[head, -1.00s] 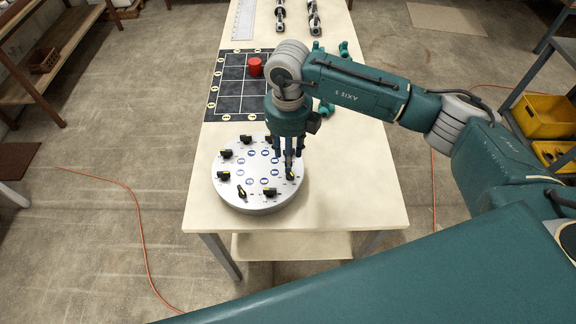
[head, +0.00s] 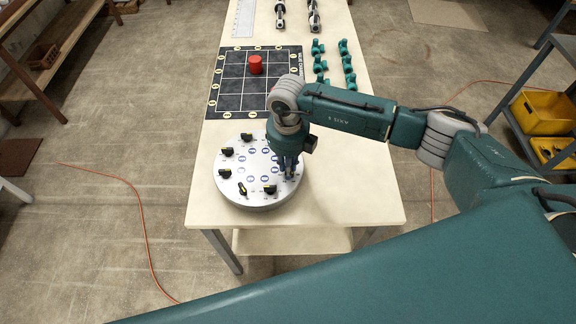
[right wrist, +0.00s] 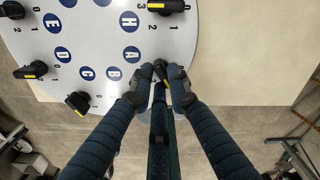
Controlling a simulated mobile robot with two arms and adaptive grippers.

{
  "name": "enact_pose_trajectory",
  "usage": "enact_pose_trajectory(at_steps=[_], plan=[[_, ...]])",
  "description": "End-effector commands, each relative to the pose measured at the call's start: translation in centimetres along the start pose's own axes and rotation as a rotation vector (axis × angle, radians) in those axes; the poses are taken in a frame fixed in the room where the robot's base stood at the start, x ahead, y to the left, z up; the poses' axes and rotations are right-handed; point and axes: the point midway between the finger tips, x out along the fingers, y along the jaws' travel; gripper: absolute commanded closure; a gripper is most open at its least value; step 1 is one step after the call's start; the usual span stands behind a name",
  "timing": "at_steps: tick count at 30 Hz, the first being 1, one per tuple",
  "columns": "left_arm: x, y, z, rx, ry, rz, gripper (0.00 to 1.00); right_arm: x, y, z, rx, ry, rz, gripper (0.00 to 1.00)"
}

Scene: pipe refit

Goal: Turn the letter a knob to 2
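A round pale dial plate (head: 238,194) sits on the near end of the table, with black knobs around its rim and blue letter discs inside. In the right wrist view the letter A disc (right wrist: 133,54) lies just left of my fingertips. The A knob (right wrist: 165,84), black with a yellow mark, is between the fingers and mostly hidden, so its setting is not readable. My right gripper (head: 289,176) points down on the right side of the plate. In the right wrist view its fingertips (right wrist: 161,84) appear closed around the knob. My left gripper is not in view.
Another black knob (right wrist: 168,6) is close above the fingers in the wrist view. A dark grid mat (head: 230,85) with a red cylinder (head: 255,65) lies farther back. Teal pipe fittings (head: 348,63) stand at right. Bare tabletop (head: 350,190) is right of the plate.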

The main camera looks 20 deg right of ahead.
Motion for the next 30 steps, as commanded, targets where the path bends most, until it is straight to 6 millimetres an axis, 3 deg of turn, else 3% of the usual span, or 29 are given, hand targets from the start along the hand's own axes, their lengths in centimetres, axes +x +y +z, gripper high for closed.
enact_pose_trajectory(at_steps=[14, 30], plan=[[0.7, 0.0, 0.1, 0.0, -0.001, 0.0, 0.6, 0.1, 0.0, 0.0, 0.088, 0.0, 0.0, 1.0], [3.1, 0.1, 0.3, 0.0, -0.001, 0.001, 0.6, 0.1, -0.1, 0.3, 0.556, 0.0, 0.0, 1.0]])
